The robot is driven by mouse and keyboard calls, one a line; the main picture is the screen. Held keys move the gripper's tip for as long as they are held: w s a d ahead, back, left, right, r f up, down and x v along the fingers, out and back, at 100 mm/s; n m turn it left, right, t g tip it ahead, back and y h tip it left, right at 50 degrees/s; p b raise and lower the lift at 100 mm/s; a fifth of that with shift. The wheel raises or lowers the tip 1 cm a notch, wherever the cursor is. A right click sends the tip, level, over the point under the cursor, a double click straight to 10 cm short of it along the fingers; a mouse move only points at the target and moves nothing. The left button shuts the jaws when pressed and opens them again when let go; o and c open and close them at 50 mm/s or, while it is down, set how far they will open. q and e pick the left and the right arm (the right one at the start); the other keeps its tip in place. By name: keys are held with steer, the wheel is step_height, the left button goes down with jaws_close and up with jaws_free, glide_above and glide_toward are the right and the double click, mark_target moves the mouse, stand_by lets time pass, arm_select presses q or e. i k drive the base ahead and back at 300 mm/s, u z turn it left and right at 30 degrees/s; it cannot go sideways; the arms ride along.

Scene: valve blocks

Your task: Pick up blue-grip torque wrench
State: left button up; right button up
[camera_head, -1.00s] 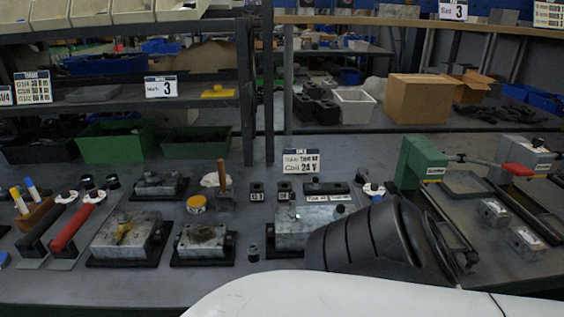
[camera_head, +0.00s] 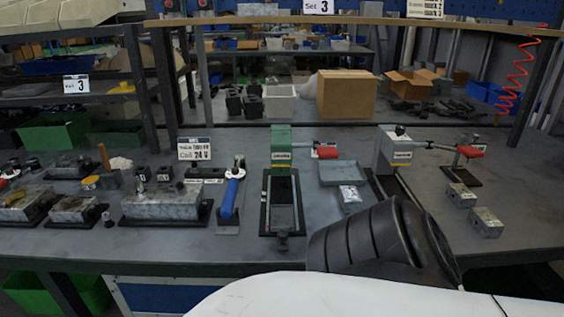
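A black ribbed part and a white cover of my own body fill the lower right. Neither gripper shows, and nothing visible touches the wrench.
A shallow grey tray (camera_head: 342,173) and small metal blocks (camera_head: 486,222) lie to the right. Cardboard boxes (camera_head: 346,94) sit at the back. The bench's front strip is mostly clear.

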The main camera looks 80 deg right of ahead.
mark_target(226, 213)
steer(key=k, duration=0.3)
steer(key=z, duration=1)
